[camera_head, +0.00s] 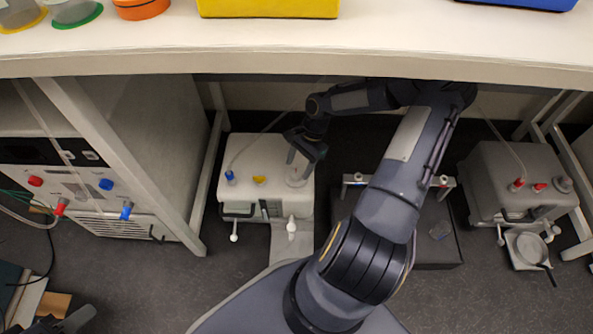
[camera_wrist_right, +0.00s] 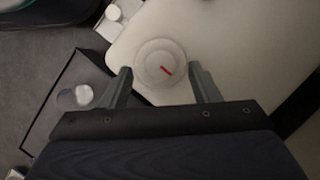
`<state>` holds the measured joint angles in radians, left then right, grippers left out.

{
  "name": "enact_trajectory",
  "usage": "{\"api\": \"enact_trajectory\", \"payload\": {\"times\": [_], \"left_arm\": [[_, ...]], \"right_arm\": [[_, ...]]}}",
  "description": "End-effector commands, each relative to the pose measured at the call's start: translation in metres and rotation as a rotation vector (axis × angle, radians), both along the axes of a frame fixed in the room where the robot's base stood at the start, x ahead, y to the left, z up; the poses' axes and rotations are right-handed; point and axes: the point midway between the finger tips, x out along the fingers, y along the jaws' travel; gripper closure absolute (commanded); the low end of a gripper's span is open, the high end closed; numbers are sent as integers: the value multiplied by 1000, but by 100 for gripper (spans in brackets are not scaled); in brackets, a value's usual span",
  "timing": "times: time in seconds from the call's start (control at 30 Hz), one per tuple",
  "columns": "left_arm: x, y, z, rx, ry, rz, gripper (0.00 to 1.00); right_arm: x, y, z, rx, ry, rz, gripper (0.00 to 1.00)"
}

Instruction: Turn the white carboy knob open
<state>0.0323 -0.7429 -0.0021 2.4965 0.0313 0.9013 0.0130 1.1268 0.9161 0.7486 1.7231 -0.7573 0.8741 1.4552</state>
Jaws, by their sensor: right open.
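The white carboy (camera_head: 240,190) stands on the floor under the bench. A round, pale translucent knob (camera_head: 298,174) sits on the right side of its top. In the right wrist view this knob (camera_wrist_right: 155,52) shows a short red mark, slanted down to the right. My right gripper (camera_head: 303,150) is just above the knob. In the right wrist view its open fingers (camera_wrist_right: 163,82) stand either side of the knob's near edge, apart from it. My left gripper (camera_head: 68,322) is at the bottom left, partly cut off; its jaws are unclear.
The carboy top also has a blue fitting (camera_head: 230,177) and a yellow fitting (camera_head: 259,179). The bench edge (camera_head: 300,66) hangs above my right arm. A dark box (camera_head: 437,244) lies to the right, then a grey carboy (camera_head: 505,185). A white machine (camera_head: 95,195) stands left.

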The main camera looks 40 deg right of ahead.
Motion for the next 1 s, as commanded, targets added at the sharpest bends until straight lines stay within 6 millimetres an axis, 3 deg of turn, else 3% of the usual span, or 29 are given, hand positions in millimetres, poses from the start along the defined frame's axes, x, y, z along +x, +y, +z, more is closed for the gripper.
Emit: {"api": "enact_trajectory", "payload": {"times": [0.17, 0.5, 0.83, 1.0], "left_arm": [[0, 0, -10, 0, 0, 0, 64], [0, 0, -10, 0, 0, 0, 64], [0, 0, -10, 0, 0, 0, 64], [0, 0, -9, 0, 0, 0, 64]], "right_arm": [[-1, 7, -19, 1, 1, 0, 44], [-1, 8, -21, -1, 1, 0, 46], [-1, 8, -20, -1, 1, 0, 89], [-1, 8, -20, -1, 2, 8, 89]]}}
